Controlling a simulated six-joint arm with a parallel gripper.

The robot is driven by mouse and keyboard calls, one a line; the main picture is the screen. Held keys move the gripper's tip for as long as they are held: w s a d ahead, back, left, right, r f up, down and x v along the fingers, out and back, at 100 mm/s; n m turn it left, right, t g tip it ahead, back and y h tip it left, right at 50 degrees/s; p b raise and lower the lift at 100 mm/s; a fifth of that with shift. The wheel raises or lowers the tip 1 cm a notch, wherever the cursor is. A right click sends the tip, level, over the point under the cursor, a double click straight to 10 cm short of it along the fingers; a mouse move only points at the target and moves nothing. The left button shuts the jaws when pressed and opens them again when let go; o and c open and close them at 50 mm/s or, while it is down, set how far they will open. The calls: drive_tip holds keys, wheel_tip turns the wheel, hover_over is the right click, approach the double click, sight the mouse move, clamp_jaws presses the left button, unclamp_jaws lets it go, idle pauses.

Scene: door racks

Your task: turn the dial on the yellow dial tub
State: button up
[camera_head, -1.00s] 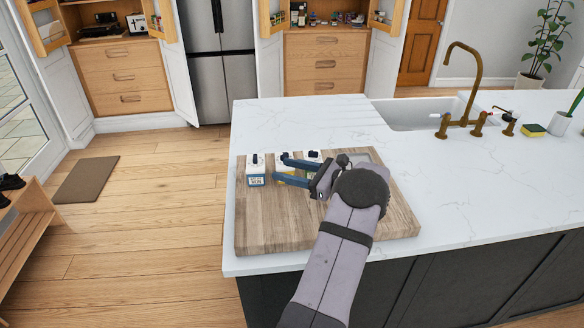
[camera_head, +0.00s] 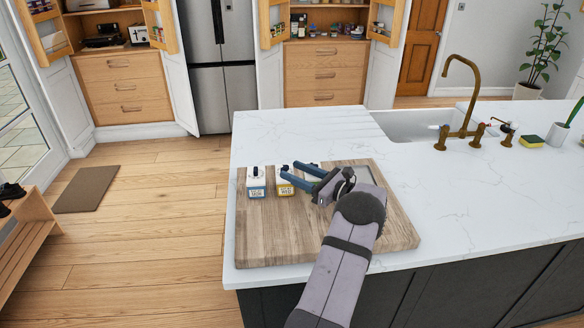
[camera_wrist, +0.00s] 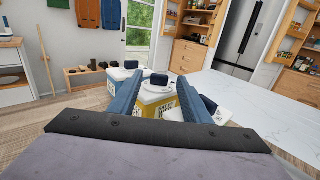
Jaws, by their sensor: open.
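The yellow dial tub (camera_head: 284,187) stands upright on the wooden board, partly behind my fingers in the head view. In the wrist view the yellow tub (camera_wrist: 156,104) has a white lid with a dark dial (camera_wrist: 159,80) on top. My gripper (camera_head: 290,170) is open, with its blue fingers pointing at this tub. In the wrist view my gripper (camera_wrist: 160,79) has one finger on each side of the dial, with gaps between. I cannot tell whether a finger touches the tub.
A blue-labelled tub (camera_head: 256,183) stands left of the yellow one. Another white-lidded tub (camera_wrist: 212,112) with a dark dial is close by the right finger in the wrist view. The wooden board (camera_head: 265,235) has free room at the front. The sink (camera_head: 412,124) lies behind.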

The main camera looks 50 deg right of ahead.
drive_tip(key=shift+w, duration=0.8)
drive_tip(key=c, duration=1.1)
drive_tip(key=shift+o, duration=0.2)
